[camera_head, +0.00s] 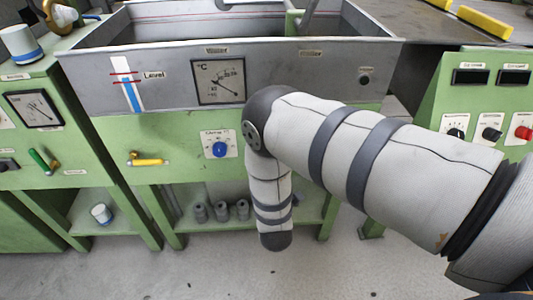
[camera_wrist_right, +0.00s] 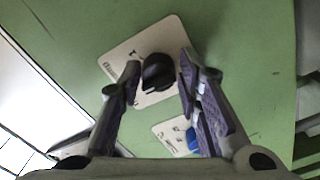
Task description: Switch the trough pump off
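In the right wrist view a black rotary knob (camera_wrist_right: 158,72) sits on a white label plate (camera_wrist_right: 117,66) on a green panel. The plate's lettering is too blurred to read. My right gripper (camera_wrist_right: 160,66) is open, with one finger on each side of the knob and small gaps visible. In the head view my right arm covers this knob and the gripper. The grey trough (camera_head: 290,75) stands above the green panel, with a level gauge and a temperature dial on its front. My left gripper is in neither view.
A blue knob (camera_head: 219,149) on a white plate is left of my arm; it also shows in the wrist view (camera_wrist_right: 193,140). A yellow-handled valve (camera_head: 150,161) is further left. More knobs (camera_head: 490,134) are on the right cabinet. Grey weights (camera_head: 221,211) stand on the shelf below.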

